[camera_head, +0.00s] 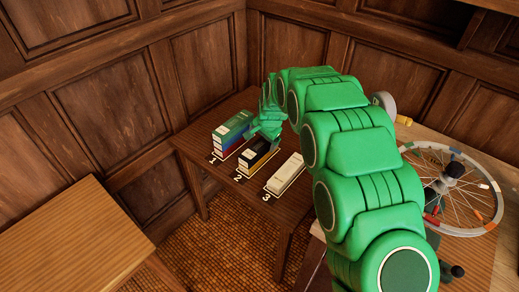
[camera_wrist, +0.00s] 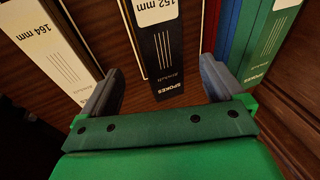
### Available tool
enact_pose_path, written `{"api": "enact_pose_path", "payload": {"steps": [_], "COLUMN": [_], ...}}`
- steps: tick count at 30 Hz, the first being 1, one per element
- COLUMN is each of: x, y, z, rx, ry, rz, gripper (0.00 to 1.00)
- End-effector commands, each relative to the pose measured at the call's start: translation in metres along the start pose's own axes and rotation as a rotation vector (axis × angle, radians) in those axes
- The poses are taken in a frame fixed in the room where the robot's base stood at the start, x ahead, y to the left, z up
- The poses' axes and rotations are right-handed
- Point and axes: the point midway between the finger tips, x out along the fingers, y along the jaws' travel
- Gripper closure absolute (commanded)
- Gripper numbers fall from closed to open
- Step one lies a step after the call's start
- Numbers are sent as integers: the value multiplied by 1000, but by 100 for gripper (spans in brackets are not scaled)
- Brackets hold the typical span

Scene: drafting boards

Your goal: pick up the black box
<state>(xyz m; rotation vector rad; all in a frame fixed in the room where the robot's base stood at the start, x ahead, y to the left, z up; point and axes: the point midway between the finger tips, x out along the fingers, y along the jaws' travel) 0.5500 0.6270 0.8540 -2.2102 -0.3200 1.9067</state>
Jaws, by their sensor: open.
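The black box (camera_head: 252,163) lies by the number 2 mark on the small wooden table, partly hidden by my gripper (camera_head: 263,134) above it. In the wrist view, the black box (camera_wrist: 165,45) has a white label reading 152 mm and the word SPOKES. My gripper (camera_wrist: 160,68) is open there, one grey finger on each side of the black box in the picture. I see gaps between the fingers and the box, and nothing is held. I cannot tell how far the fingertips are above it.
A white box (camera_head: 286,174) lies by number 3; it shows left in the wrist view (camera_wrist: 60,45). Blue and green boxes (camera_head: 232,130) sit by number 1, with red beside them. A spoked wheel (camera_head: 460,185) lies on the bench at right. Another wooden table (camera_head: 75,245) stands front left.

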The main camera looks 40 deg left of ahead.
Motion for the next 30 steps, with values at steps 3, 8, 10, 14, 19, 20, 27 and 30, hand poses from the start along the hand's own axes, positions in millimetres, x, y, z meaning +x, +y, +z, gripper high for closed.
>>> {"api": "enact_pose_path", "payload": {"steps": [3,8,10,14,19,20,27,30], "x": [4,16,24,40,52,52,52,52], "y": [0,-1,-1,-1,-1,-1,-1,-1], "z": [0,2,4,6,5,5,5,5], "rx": [0,0,-1,-2,-1,-1,0,0], "ry": [0,1,1,0,0,0,0,0], "rz": [-1,-1,-1,1,1,0,0,0], "gripper": [5,5,5,5,5,5,8,23]}}
